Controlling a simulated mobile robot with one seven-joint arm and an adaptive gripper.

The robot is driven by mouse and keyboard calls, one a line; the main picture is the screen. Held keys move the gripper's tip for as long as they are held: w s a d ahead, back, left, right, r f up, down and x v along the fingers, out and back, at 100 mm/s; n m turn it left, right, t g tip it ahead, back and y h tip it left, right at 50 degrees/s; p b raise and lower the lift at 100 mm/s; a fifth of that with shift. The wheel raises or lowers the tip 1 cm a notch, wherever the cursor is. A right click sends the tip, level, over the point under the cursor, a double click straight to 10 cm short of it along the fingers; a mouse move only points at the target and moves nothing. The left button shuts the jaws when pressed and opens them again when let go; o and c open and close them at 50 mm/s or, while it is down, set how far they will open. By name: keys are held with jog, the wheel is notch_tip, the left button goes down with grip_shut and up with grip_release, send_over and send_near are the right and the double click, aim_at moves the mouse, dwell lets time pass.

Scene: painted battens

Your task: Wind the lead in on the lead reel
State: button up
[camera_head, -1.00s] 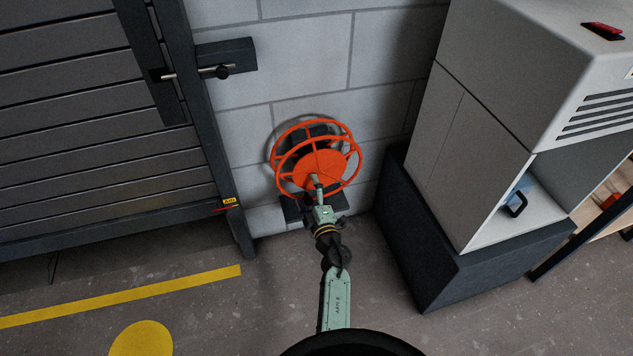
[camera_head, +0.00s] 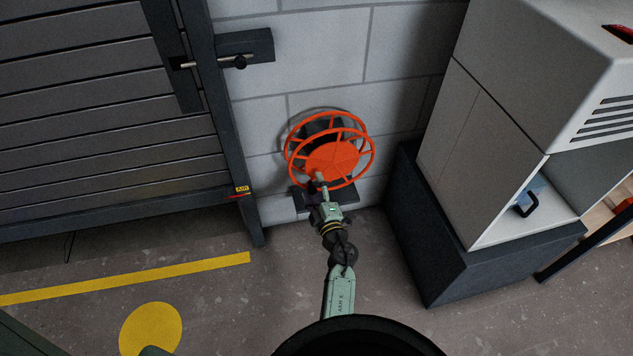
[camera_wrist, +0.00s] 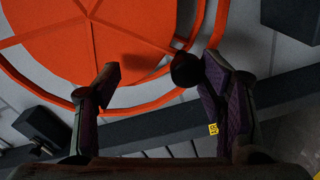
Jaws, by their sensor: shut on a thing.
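The lead reel (camera_head: 336,157) is an orange wheel with two spoked rims, mounted low on the block wall; its orange face also fills the upper left of the wrist view (camera_wrist: 110,45). My gripper (camera_head: 318,181) is at the reel's lower left front. It is shut on the reel's crank knob, a dark round knob (camera_wrist: 186,70) that shows between my fingers, close to the right one, in the wrist view (camera_wrist: 160,72). In the head view the knob is hidden by my gripper. I cannot make out the lead itself.
A dark slatted gate (camera_head: 110,120) with a bolt (camera_head: 215,63) stands left of the reel. A grey cabinet (camera_head: 490,150) on a dark plinth (camera_head: 445,260) stands to the right.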

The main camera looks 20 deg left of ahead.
jog(key=p+v, duration=0.2)
jog(key=v, duration=0.8)
jog(key=shift+d+t, duration=0.3)
jog(key=shift+d, duration=0.05)
jog(key=shift+r+p, duration=0.15)
jog(key=shift+p, duration=0.2)
jog(key=shift+c, duration=0.4)
